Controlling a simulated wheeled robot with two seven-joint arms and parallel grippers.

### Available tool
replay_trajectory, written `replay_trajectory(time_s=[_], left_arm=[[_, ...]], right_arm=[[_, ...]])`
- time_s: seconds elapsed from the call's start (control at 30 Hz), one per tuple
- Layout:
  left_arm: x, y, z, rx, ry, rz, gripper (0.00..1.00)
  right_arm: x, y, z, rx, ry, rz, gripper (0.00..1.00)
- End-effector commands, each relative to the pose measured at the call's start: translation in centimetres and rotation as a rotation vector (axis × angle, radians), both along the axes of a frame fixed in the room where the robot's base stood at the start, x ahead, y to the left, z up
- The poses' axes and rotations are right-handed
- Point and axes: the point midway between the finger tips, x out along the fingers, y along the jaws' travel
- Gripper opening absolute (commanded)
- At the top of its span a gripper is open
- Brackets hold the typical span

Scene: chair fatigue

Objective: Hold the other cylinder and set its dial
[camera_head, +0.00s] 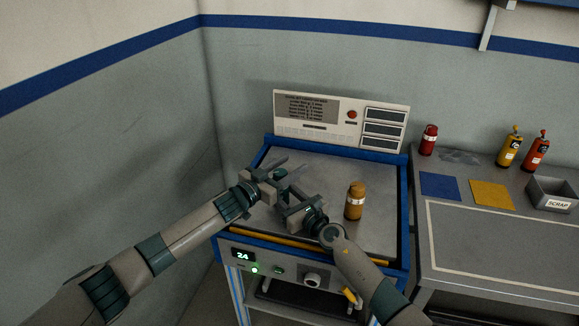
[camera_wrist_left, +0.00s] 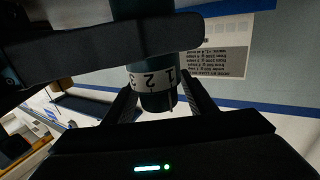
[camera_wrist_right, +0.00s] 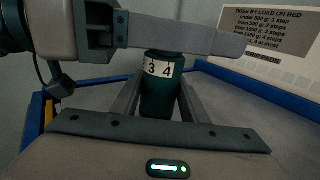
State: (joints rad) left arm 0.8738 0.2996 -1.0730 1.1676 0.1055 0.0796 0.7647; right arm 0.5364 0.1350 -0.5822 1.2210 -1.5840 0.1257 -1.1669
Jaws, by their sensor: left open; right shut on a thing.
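A dark teal cylinder (camera_wrist_right: 160,100) with a white numbered dial band stands upright between the fingers of my right gripper (camera_head: 291,196), which is shut on it. The band shows 3 and 4 in the right wrist view and 1, 2, 3 in the left wrist view (camera_wrist_left: 153,78). My left gripper (camera_head: 281,174) is open around the dial end of this cylinder. Whether a finger touches it I cannot tell. In the head view the grippers mostly hide the cylinder. An amber cylinder (camera_head: 354,203) stands upright on the bed, right of my right gripper.
A panel (camera_head: 340,120) with a dose chart stands behind.

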Motion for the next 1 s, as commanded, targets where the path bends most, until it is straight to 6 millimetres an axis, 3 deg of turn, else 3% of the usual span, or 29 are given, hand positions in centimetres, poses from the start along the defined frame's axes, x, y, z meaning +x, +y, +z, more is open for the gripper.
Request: replay_trajectory(time_s=[0.07, 0.1, 0.27, 0.67, 1.0], left_arm=[[0.0, 0.01, 0.0, 0.0, 0.0, 0.0, 0.51], [-0.01, 0.02, 0.0, 0.0, 0.0, 0.0, 0.46], [-0.01, 0.04, 0.0, 0.0, 0.0, 0.0, 0.09], [0.02, -0.13, 0.09, -0.003, -0.003, 0.026, 0.09], [0.19, -0.13, 0.21, -0.011, -0.004, 0.152, 0.09]], right_arm=[[-0.02, -0.01, -0.08, -0.001, 0.001, 0.0, 0.08], [-0.02, -0.01, -0.08, -0.001, 0.001, 0.0, 0.08], [-0.02, -0.01, -0.08, -0.001, 0.001, 0.0, 0.08], [-0.02, -0.01, -0.08, -0.001, 0.001, 0.0, 0.08], [-0.07, 0.09, -0.1, -0.001, 0.001, 0.002, 0.08]])
